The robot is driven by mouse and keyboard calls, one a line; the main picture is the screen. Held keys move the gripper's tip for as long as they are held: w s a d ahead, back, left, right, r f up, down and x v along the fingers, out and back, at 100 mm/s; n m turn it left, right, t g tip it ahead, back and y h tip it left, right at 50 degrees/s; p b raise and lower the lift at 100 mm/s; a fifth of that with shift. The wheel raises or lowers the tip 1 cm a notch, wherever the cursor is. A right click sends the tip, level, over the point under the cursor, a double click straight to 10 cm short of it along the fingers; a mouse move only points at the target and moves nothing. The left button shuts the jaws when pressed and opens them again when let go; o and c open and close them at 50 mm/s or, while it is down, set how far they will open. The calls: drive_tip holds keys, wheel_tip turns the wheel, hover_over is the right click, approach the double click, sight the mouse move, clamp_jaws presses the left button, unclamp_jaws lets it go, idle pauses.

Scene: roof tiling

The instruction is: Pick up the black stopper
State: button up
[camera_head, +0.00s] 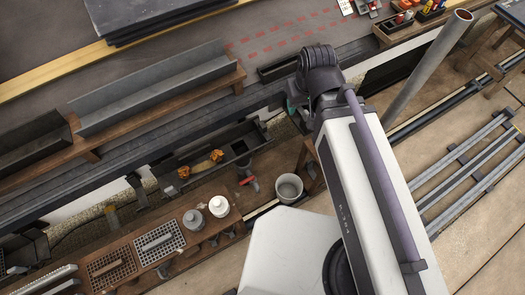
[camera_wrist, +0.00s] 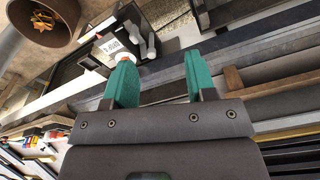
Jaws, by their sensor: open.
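I cannot pick out the black stopper for certain in either view. In the head view, a dark gutter trough (camera_head: 208,165) holds two orange-brown leaf clumps and a dark square patch (camera_head: 239,147), whose nature I cannot tell. My gripper (camera_wrist: 158,57) is open in the wrist view, its two teal fingers well apart with nothing between them. In the head view, my wrist hides most of it, and only a bit of teal shows beyond the gutter's right end.
A pale round bucket (camera_head: 289,188) stands below the gutter. Grey (camera_head: 193,220) and white (camera_head: 219,207) round pieces sit near mesh grates (camera_head: 160,242). The wrist view shows a round container (camera_wrist: 62,32) with leaves and a white label card (camera_wrist: 112,46). Long dark rails run behind the fingers.

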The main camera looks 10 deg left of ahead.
drive_tip(key=n+y+b, duration=0.1)
drive_tip(key=n+b, duration=0.1)
drive_tip(key=b, duration=0.5)
approach(263, 125)
drive_tip(key=s+d+f, duration=0.2)
drive_tip(key=s+d, duration=0.1)
drive_tip(key=d, duration=0.1)
drive_tip(key=shift+w+a+f+n+t+b, duration=0.15)
drive_tip(key=shift+a+f+n+t+b, duration=0.15)
drive_tip(key=shift+a+f+t+b, duration=0.55)
drive_tip(key=shift+n+y, duration=0.4)
drive_tip(key=shift+y, duration=0.2)
drive_tip(key=w+a+f+b, duration=0.1)
drive_tip(key=f+b, duration=0.1)
drive_tip(key=b, duration=0.1)
drive_tip(key=w+a+f+b, duration=0.2)
drive_tip(key=f+b, duration=0.1)
drive_tip(key=w+a+f+b, duration=0.1)
drive_tip(key=f+b, duration=0.2)
drive_tip(key=shift+w+a+f, duration=0.2)
drive_tip(key=shift+a, duration=0.1)
drive_tip(key=shift+r+t, duration=0.2)
drive_tip(key=shift+t, duration=0.05)
drive_tip(key=shift+c, duration=0.2)
clamp_jaws()
